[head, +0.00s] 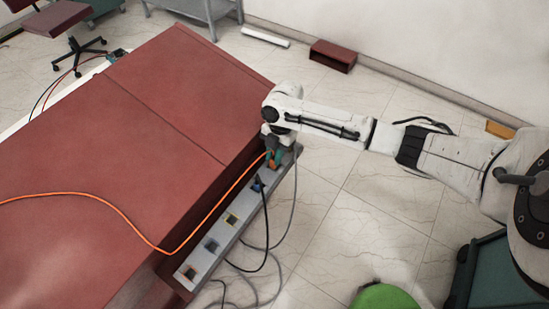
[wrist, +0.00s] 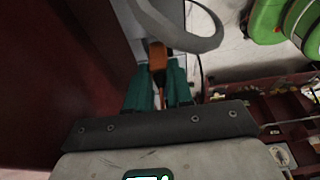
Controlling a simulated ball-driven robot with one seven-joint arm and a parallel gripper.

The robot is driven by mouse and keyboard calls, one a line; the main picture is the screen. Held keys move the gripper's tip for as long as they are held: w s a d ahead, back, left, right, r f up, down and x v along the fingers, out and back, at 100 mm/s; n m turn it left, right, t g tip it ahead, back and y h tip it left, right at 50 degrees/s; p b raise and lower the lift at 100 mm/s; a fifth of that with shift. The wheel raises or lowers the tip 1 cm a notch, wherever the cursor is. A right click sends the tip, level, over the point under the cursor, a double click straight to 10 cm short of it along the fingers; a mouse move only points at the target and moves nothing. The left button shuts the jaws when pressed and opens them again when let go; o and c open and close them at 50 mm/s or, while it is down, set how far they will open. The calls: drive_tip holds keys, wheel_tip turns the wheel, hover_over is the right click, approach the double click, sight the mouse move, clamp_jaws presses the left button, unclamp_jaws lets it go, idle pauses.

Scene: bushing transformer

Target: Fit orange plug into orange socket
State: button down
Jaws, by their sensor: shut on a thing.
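My gripper (head: 273,152) is at the far end of the grey socket strip (head: 220,235), beside the red cabinet. In the wrist view its green fingers (wrist: 159,88) are shut on the orange plug (wrist: 158,58), which shows between and beyond them. An orange cable (head: 140,233) runs from the gripper across the cabinet top to the left edge. The orange socket cannot be made out; the gripper and plug cover that end of the strip. I cannot tell whether the plug is in a socket or just above the strip.
A blue plug (head: 257,185) with a black cable sits in the strip near my gripper. Other sockets, such as the yellow-edged one (head: 231,220), show nearer. Grey and black cables hang to the floor. The red cabinet (head: 110,150) fills the left; a green stool (head: 380,296) stands lower right.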

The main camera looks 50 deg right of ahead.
drive_tip(key=s+a+r+b, duration=0.1)
drive_tip(key=s+a+r, duration=0.2)
drive_tip(key=s+r, duration=0.8)
drive_tip(key=s, duration=0.2)
drive_tip(key=shift+s, duration=0.35)
